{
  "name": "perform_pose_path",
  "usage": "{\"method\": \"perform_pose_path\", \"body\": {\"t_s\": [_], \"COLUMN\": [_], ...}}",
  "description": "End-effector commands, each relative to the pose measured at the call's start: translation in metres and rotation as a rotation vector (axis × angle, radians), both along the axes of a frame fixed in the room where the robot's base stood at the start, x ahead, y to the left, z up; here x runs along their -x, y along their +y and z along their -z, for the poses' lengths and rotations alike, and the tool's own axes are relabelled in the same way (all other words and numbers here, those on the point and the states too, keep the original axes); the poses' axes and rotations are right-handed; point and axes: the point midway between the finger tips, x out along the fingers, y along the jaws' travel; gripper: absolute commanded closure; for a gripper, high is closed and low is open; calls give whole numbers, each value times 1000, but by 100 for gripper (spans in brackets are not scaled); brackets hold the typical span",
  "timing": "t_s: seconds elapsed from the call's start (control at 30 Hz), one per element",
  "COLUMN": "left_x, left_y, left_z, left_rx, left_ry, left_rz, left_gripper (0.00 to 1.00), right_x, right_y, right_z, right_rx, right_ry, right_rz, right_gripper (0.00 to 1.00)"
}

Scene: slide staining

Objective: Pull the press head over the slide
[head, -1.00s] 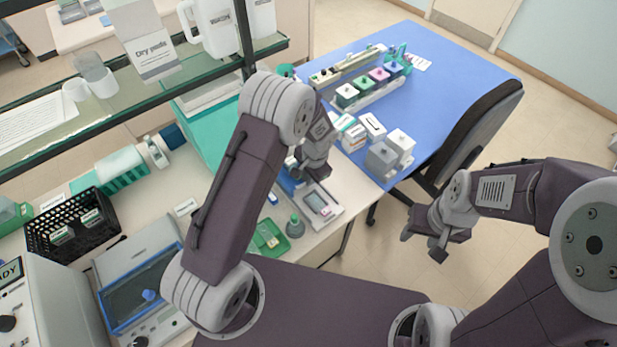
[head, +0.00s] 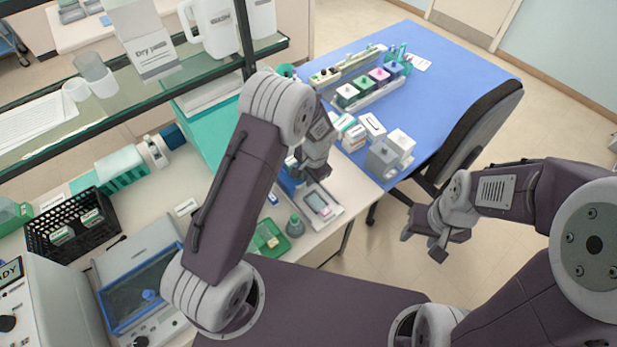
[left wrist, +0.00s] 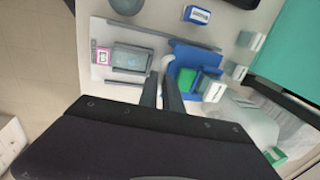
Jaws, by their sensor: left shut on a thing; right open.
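A flat device with a pale base (left wrist: 115,72) carries a grey-framed plate (left wrist: 132,60) and a slide with a pink label (left wrist: 102,57) at its left end in the left wrist view. The plate also shows in the head view (head: 318,202). The blue press part (left wrist: 190,55) stands at the device's right side, with a green block beside it. My left gripper (left wrist: 162,72) is shut on a small pale part (left wrist: 166,62), seemingly the press head's handle, right of the plate; the fingers hide most of it. My right gripper (head: 438,240) is open and empty over the floor.
A green tray (head: 268,238) and a grey-green bottle (head: 294,224) stand near the device. A glass shelf (head: 130,90) crosses the left side.

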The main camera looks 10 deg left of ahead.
Motion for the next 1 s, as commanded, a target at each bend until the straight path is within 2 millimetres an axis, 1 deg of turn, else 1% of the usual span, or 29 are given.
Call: {"method": "perform_pose_path", "body": {"t_s": [0.03,0.17,0.27,0.4,0.5,0.6,0.73,0.97,1.0], "left_x": [-3,-1,9,31,43,51,54,55,55], "left_y": [-1,-5,-19,-47,-63,-72,-76,-75,-75], "left_z": [-2,-1,1,2,1,0,-2,-2,-1], "left_rx": [3,3,4,5,6,6,7,6,6], "left_ry": [-9,-9,-9,-10,-10,-10,-9,-8,-8], "left_rz": [2,4,8,9,7,5,2,2,2], "left_gripper": [100,100,100,100,100,100,100,100,80], "right_x": [0,0,0,0,0,0,0,0,0], "right_y": [0,0,0,0,0,0,0,0,0], "right_z": [0,2,9,20,24,27,26,26,26], "right_rx": [0,0,0,0,0,0,0,0,0], "right_ry": [0,0,0,0,0,0,0,0,0], "right_rz": [0,0,0,0,0,0,0,0,0], "right_gripper": [52,52,52,52,52,52,52,52,52]}}
